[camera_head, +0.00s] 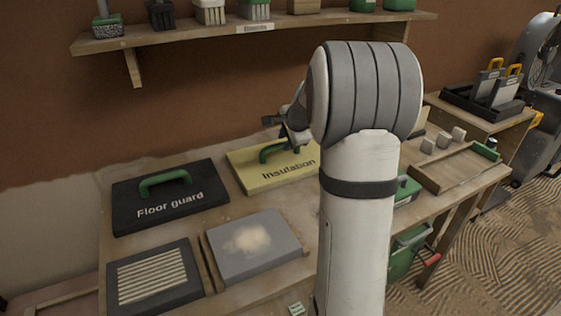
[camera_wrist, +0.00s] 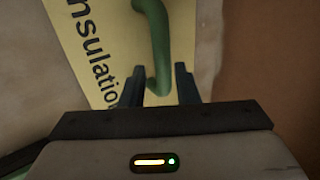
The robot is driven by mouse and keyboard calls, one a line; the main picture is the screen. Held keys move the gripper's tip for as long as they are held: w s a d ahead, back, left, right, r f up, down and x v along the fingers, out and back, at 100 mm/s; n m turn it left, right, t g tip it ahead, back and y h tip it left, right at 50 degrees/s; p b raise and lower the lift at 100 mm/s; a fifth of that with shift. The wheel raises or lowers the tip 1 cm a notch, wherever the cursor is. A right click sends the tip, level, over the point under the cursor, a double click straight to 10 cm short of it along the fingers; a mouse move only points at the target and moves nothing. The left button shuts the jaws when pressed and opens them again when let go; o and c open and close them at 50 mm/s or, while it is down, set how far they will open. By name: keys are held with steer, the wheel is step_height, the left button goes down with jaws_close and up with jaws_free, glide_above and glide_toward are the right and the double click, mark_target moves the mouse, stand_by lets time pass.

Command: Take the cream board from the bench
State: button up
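The cream board (camera_head: 245,172), lettered "Insulation", lies on the wooden bench (camera_head: 205,222) near the wall. A green handle (camera_head: 270,153) stands on it. My arm hides its right part in the head view. The board (camera_wrist: 95,62) and its handle (camera_wrist: 157,45) also show in the wrist view. My gripper (camera_wrist: 158,88) is open, with one finger on each side of the handle's near end and a gap to each finger. In the head view my gripper (camera_head: 288,132) is at the board's far side, partly hidden by my arm. I cannot tell how far down the fingers reach.
A black "Floor guard" board (camera_head: 190,206) with a green handle lies to the left. A grey board with pale powder (camera_head: 285,226) and a ribbed panel (camera_head: 150,277) lie in front. A shelf (camera_head: 190,36) runs above. A wooden tray (camera_head: 455,172) is at the right.

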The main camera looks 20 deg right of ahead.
mark_target(281, 144)
steer(key=x, duration=0.5)
steer(key=shift+w+a+b, duration=0.2)
steer(key=shift+w+b, duration=0.05)
steer(key=shift+b, duration=0.1)
steer(key=shift+c, duration=0.2)
jaws_close()
